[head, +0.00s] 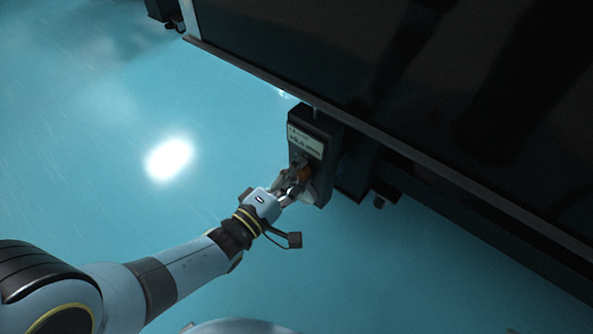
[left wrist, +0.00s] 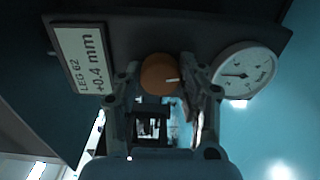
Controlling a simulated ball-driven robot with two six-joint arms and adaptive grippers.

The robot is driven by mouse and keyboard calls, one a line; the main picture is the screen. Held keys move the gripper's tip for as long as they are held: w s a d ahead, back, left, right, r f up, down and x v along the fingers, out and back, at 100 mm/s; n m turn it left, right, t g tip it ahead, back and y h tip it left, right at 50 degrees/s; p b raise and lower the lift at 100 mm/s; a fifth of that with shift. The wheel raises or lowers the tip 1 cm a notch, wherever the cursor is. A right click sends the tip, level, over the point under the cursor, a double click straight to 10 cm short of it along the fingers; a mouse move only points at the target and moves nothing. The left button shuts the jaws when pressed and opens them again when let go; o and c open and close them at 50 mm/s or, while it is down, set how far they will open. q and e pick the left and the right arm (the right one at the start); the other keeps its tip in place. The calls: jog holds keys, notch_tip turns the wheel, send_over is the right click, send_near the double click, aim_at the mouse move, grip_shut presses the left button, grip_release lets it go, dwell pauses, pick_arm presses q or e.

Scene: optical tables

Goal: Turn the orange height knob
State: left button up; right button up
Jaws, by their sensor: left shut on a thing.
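The orange height knob (left wrist: 159,75) is a round knob with a pale pointer mark, on a dark control box (left wrist: 195,35). In the head view the box (head: 326,130) hangs at the edge of the black table, and the knob (head: 305,174) is partly hidden by my gripper. My left gripper (left wrist: 160,88) is shut on the knob, with one finger on each side of it. It also shows in the head view (head: 297,179). A display (left wrist: 82,60) left of the knob reads "LEG 62 +0.4 mm". A white dial gauge (left wrist: 244,70) is right of it. My right gripper is not in view.
The black optical table (head: 400,70) fills the upper right, with its edge running diagonally above the box. A dark table leg part (head: 358,172) stands right beside the box. The blue-green floor (head: 90,160) is open to the left.

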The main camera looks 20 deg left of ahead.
pick_arm(q)
jog(key=shift+f+n, duration=0.1)
jog(key=shift+n, duration=0.5)
jog(key=o, duration=1.2)
jog(key=shift+c, duration=0.2)
jog(key=shift+s, duration=0.1)
jog(key=v, duration=1.2)
